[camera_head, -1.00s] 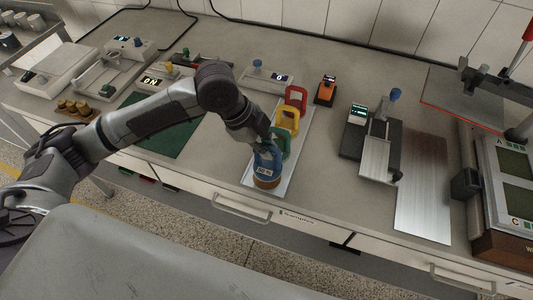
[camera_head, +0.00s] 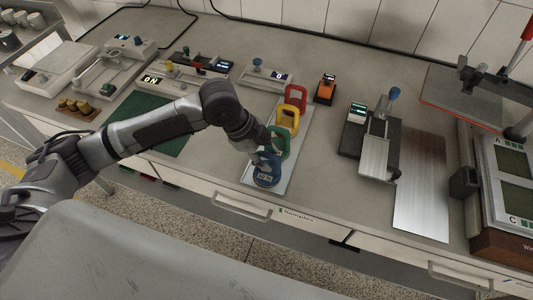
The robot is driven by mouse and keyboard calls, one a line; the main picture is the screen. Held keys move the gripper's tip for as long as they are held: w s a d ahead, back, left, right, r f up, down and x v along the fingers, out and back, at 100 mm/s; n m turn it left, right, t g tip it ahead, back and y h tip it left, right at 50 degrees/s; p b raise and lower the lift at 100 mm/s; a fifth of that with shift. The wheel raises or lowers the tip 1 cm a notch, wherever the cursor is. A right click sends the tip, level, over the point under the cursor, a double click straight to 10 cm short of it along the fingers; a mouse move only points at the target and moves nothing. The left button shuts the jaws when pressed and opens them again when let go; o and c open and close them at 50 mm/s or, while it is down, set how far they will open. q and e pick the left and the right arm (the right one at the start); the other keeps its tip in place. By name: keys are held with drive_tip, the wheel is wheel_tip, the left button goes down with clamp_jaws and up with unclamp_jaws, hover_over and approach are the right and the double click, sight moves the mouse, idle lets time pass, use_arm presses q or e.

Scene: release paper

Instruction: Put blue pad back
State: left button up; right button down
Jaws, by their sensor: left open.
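The blue pad (camera_head: 267,175) stands at the near end of a light tray (camera_head: 284,187), in line with a green pad (camera_head: 281,146), a yellow pad (camera_head: 288,118) and a red pad (camera_head: 296,97). My left gripper (camera_head: 264,157) is open at the upper back of the blue pad, with its fingers very close to it. I cannot tell whether they touch it. The gripper and wrist hide part of the blue pad's top and the left side of the green one. My right gripper is not in view.
A green mat (camera_head: 152,115) lies to the left under my arm. An orange device (camera_head: 326,90) stands behind right. A dark device with a metal plate (camera_head: 373,157) and a flat metal sheet (camera_head: 422,190) lie to the right. The bench's front edge is close to the tray.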

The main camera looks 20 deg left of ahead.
use_arm(q)
drive_tip(key=v, duration=1.2)
drive_tip(key=shift+b, duration=0.4)
